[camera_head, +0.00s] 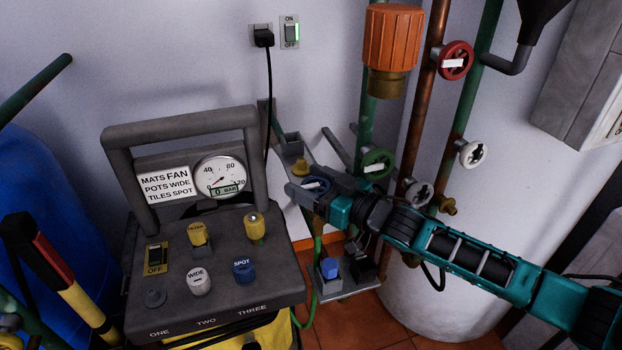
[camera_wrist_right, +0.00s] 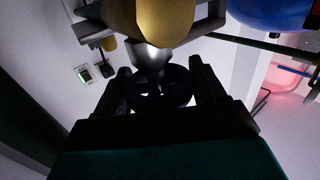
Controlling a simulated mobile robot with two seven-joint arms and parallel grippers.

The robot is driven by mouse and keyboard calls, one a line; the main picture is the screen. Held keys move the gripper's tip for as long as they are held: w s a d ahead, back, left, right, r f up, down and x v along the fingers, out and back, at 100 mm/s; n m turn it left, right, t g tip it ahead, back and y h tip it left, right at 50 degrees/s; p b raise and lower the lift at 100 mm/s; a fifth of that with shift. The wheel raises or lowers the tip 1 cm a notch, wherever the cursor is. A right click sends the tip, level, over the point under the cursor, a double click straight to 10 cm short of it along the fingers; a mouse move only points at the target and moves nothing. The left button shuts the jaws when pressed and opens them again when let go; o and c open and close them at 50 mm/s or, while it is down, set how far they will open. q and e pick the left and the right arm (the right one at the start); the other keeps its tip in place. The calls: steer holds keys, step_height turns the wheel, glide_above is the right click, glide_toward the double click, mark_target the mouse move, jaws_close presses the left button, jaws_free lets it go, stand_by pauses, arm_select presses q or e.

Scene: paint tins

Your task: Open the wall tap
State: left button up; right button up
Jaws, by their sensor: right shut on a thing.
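The wall tap has a dark blue handwheel (camera_head: 317,184) on a brass body (camera_head: 300,167), low on the wall right of the washer console. My right gripper (camera_head: 312,188) reaches in from the right and is shut on this handwheel. In the right wrist view the dark wheel (camera_wrist_right: 160,88) sits between my two dark fingers (camera_wrist_right: 160,95), with the metal stem and brass body above it. The fingers and wrist hide part of the wheel in the head view. My left gripper is not in view.
A grey console (camera_head: 218,265) with gauge and knobs stands left of the tap. Pipes with a green wheel (camera_head: 377,163), a red wheel (camera_head: 455,61) and white wheels (camera_head: 471,154) stand close right. A small shelf (camera_head: 345,280) lies below. A blue barrel (camera_head: 50,190) is far left.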

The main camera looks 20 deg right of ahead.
stand_by(0.3)
steer(key=o, duration=1)
steer(key=shift+c, duration=0.2)
steer(key=p+v, duration=0.1)
steer(key=v, duration=1.2)
steer(key=shift+p, duration=0.4)
